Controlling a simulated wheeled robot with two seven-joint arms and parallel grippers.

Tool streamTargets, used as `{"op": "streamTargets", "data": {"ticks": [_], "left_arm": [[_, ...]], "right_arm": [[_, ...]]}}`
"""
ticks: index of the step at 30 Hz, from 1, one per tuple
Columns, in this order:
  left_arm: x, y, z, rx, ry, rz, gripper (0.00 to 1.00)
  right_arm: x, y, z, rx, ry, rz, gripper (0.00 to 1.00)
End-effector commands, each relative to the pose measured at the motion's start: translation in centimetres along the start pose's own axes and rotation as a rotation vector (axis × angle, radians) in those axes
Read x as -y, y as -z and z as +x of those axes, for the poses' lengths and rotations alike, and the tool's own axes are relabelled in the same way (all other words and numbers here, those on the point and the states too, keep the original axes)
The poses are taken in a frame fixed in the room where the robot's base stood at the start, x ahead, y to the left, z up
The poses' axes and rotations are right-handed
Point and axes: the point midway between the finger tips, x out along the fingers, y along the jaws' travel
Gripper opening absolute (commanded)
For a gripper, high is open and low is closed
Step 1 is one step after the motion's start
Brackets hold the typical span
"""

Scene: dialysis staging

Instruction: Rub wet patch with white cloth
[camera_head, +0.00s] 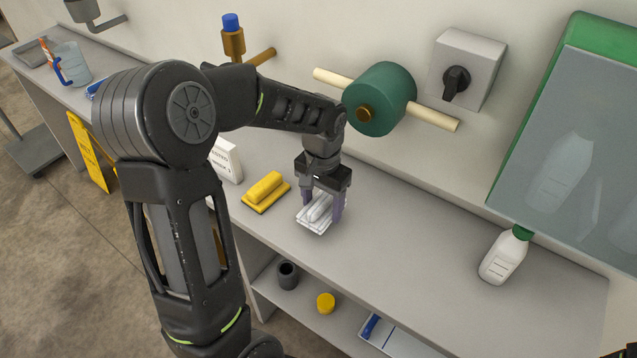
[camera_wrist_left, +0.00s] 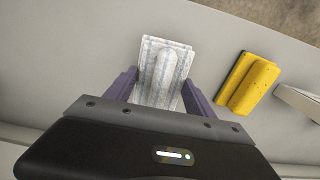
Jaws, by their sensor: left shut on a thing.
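The white cloth (camera_head: 314,217) is a folded pad with a raised ridge, on or just above the grey counter (camera_head: 400,235). My left gripper (camera_head: 322,203) points down and is shut on the cloth, one purple finger on each side. In the left wrist view the cloth (camera_wrist_left: 163,70) lies between the two fingers (camera_wrist_left: 155,95), with faint blue-grey stripes. I cannot make out a wet patch in either view; the cloth and gripper may hide it. My right gripper is not clearly in view.
A yellow block-like pad (camera_head: 266,190) lies left of the cloth, with a white box (camera_head: 227,160) beyond it. A white bottle (camera_head: 503,255) with a green cap stands at the right. A green roll (camera_head: 380,98) juts from the wall behind. The counter between cloth and bottle looks clear.

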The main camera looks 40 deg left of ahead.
Motion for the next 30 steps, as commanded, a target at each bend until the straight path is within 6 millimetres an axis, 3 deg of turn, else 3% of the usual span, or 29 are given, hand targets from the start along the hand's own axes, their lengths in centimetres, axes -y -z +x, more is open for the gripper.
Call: {"op": "streamTargets", "data": {"ticks": [15,30], "left_arm": [[-0.1,0.7,-4.8,-0.001,0.0,0.001,0.25],[-0.2,0.8,-5.0,-0.001,0.0,0.001,0.25]], "right_arm": [[0.8,-0.2,-3.3,0.012,-0.01,0.006,0.36],[0.8,-0.2,-3.4,0.013,-0.011,0.006,0.36]]}}
